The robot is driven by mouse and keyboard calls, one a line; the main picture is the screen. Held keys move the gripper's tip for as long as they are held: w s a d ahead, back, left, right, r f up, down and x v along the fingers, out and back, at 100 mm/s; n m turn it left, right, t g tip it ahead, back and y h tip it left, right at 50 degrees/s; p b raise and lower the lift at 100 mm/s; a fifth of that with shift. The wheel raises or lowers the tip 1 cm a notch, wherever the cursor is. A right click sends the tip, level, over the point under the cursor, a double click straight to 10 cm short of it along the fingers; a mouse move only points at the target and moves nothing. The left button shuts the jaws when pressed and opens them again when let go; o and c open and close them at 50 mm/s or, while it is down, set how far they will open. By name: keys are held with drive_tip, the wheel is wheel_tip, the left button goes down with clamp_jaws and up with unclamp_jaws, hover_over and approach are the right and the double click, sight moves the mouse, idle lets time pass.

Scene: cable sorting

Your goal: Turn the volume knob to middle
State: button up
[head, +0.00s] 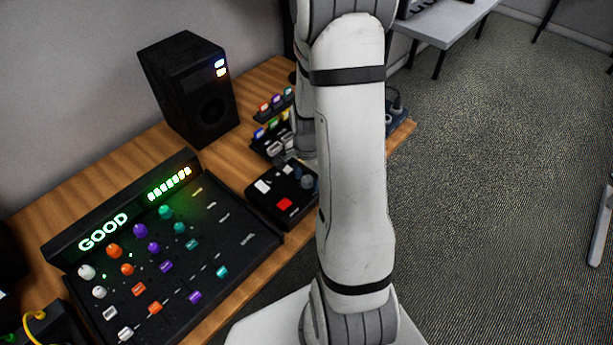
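A black mixing console (160,262) lies on the wooden desk at the lower left, with several white, orange, purple and teal knobs and sliders. Its display (103,231) reads GOOD in lit letters beside a row of lit bars. A small black box (268,207) right of it has a red button (284,204) and a grey knob (306,181). No readable label shows which knob is the volume knob. My white arm stands upright in front of the desk's right part. My gripper is mostly hidden behind it near the small box; its finger opening cannot be made out.
A black speaker (190,88) with two small lights stands at the back of the desk (120,190). Racks with coloured pieces (272,132) stand behind the small box. A yellow cable (36,318) is at the lower left. Carpeted floor is open at right.

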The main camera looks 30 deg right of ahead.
sight(307, 179)
drive_tip(key=shift+w+r, duration=0.1)
drive_tip(key=shift+r, duration=3.85)
drive_tip(key=shift+a+r, duration=0.1)
drive_tip(key=shift+r, duration=0.05)
drive_tip(key=s+a+r+n+t, duration=0.1)
drive_tip(key=s+a+r+n, duration=0.2)
drive_tip(key=a+r+n, duration=0.2)
wheel_tip(307, 179, up, 3)
drive_tip(key=shift+s+a+f, duration=0.15)
drive_tip(key=shift+a, duration=0.2)
drive_tip(key=s+a+r+n, duration=0.2)
drive_tip(key=s+a+r+n+t, duration=0.1)
drive_tip(key=s+a+r+n, duration=0.1)
drive_tip(key=s+n, duration=0.1)
drive_tip(key=s+a+r+n, duration=0.2)
drive_tip(key=s+n, duration=0.1)
drive_tip(key=shift+s+a+r, duration=0.1)
drive_tip(key=shift+a+r, duration=0.2)
drive_tip(key=c, duration=0.3)
drive_tip(key=shift+s+a+r+n+t, duration=0.2)
drive_tip(key=shift+s+n+t, duration=0.1)
drive_tip(key=shift+s+n, duration=0.25)
